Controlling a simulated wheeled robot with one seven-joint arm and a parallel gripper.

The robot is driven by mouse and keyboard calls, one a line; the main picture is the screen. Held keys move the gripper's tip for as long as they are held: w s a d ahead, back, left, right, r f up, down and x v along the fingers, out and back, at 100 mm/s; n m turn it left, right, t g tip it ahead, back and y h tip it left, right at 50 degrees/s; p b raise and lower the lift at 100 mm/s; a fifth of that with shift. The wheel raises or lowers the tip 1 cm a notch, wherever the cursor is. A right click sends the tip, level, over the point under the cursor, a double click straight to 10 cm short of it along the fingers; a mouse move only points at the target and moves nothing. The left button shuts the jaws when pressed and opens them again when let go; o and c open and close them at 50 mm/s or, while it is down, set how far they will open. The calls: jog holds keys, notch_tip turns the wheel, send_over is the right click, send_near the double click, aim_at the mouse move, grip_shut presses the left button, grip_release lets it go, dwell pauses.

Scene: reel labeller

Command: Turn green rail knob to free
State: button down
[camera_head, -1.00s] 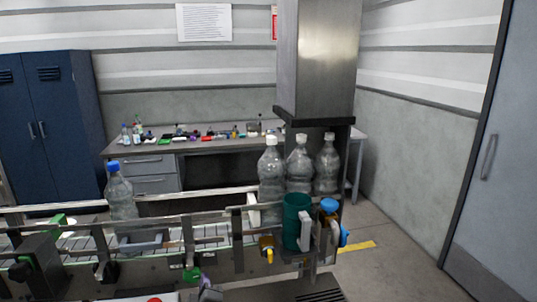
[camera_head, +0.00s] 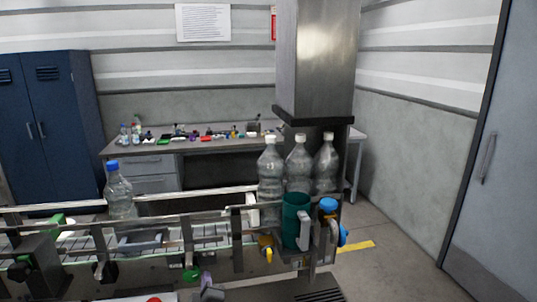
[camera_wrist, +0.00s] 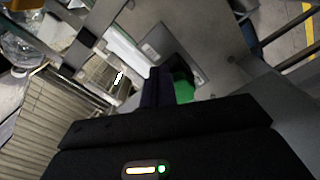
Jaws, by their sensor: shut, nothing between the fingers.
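The green knob (camera_head: 191,272) sits low on the front side of the conveyor rail, below a grey upright bracket. In the wrist view the green knob (camera_wrist: 183,86) shows just right of my fingers, partly hidden behind them and the gripper body. My gripper (camera_wrist: 157,86) is shut and empty, its dark fingers together beside the knob. I cannot tell whether they touch it. In the head view my gripper (camera_head: 207,279) appears at the bottom, just right of the green knob. The knob's turn position cannot be read.
A blue-capped bottle (camera_head: 119,192) stands on the conveyor (camera_head: 75,243) at left. Several clear bottles stand at the right end. A yellow knob (camera_head: 266,250), a black knob (camera_head: 105,272) and a teal cylinder (camera_head: 295,220) are along the rail. Floor at right is open.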

jog(key=shift+s, duration=0.1)
jog(key=v, duration=0.5)
jog(key=shift+s+d, duration=0.1)
jog(key=shift+s, duration=0.3)
jog(key=shift+r, duration=0.15)
jog(key=shift+s+a+f+n+p, duration=0.2)
jog(key=shift+n+p, duration=0.8)
jog(key=shift+p, duration=1.65)
jog(key=shift+s+f+n+p, duration=0.3)
jog(key=shift+n+p, duration=0.7)
jog(key=shift+p, duration=1.7)
jog(key=shift+s+a+f+n+p, duration=0.2)
jog(key=shift+n+p, duration=0.8)
jog(key=shift+p, duration=1.65)
jog(key=shift+w+d+f, duration=0.1)
jog(key=shift+w+d, duration=0.15)
jog(key=shift+w, duration=0.05)
jog(key=shift+w, duration=0.1)
